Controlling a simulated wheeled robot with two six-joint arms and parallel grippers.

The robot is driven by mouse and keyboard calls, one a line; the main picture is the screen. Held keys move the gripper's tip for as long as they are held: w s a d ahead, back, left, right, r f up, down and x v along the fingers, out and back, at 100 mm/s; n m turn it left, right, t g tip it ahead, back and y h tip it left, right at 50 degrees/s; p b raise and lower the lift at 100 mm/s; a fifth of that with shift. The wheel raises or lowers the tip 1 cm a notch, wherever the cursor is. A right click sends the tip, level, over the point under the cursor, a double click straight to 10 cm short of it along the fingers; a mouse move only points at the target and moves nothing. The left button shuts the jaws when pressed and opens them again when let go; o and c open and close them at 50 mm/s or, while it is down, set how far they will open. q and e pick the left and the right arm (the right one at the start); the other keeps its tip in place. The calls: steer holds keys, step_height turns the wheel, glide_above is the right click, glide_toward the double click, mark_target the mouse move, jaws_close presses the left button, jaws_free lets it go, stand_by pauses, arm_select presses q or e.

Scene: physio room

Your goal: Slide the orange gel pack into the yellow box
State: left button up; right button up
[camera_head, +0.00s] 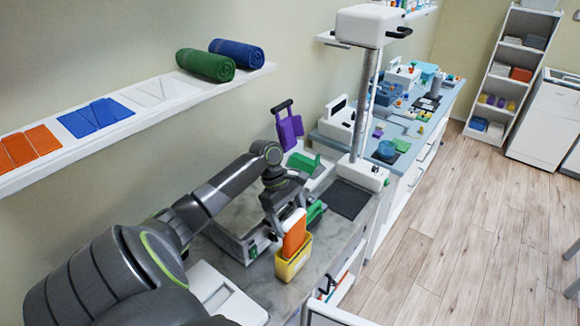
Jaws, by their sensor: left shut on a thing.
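The orange gel pack (293,237) stands roughly upright, with a white part showing at its top. Its lower end is at the mouth of the yellow box (292,266), which stands on the grey counter. How deep the pack sits inside is hard to tell. My left gripper (284,214) reaches in from the left and is shut on the orange gel pack near its top; the fingertips are partly hidden. My right gripper is not in view.
A green object (315,213) stands just behind the yellow box. A white column device (361,172) stands to the right, by a dark mat (347,199). A wall shelf (150,112) with coloured packs and rolled towels runs above my arm.

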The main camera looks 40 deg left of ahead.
arm_select(q)
steer(key=shift+f, duration=1.1)
steer(key=o, duration=1.1)
steer(key=shift+o, duration=0.2)
steer(key=shift+r, duration=4.5)
steer(key=shift+d+f, duration=0.1)
